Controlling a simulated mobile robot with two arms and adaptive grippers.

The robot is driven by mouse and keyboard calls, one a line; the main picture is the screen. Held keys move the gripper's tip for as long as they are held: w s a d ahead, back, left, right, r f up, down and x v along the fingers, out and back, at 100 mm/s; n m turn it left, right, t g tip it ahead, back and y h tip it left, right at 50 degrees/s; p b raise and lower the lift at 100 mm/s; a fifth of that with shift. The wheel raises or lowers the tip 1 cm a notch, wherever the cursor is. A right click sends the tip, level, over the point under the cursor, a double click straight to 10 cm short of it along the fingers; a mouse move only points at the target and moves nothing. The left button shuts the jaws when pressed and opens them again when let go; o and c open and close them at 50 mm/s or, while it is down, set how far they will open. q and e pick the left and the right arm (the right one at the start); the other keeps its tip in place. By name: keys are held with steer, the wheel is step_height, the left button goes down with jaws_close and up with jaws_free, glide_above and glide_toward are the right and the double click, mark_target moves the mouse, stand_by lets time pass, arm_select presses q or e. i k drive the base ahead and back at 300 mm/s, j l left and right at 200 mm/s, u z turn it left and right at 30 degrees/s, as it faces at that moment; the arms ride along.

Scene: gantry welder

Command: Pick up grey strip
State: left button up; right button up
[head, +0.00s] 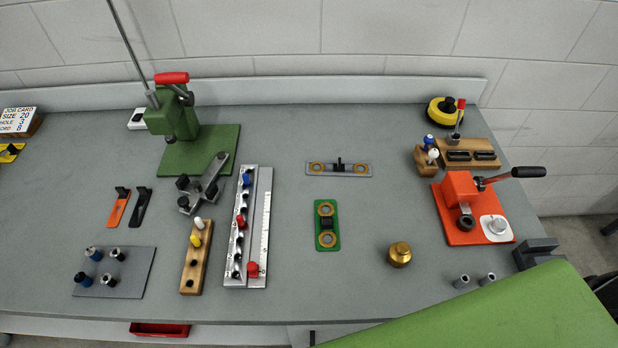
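A grey strip (353,169) lies flat on the workbench, behind the middle, with its long side running left to right. It has an orange ring near each end and a small black upright grip at its centre. A similar green strip (327,240) with two orange rings and a black middle piece lies just in front of it, turned lengthwise. Nothing covers the grey strip. Neither of my grippers shows in the head view.
A silver rail with coloured knobs (262,205) lies left of the strips, and a green press (175,115) stands behind it. A brass weight (399,254) stands front right. An orange lever tool (460,190) stands right. Bench around the grey strip is clear.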

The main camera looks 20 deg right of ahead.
mark_target(339, 167)
steer(key=k+l+u, duration=0.75)
steer(key=k+j, duration=0.05)
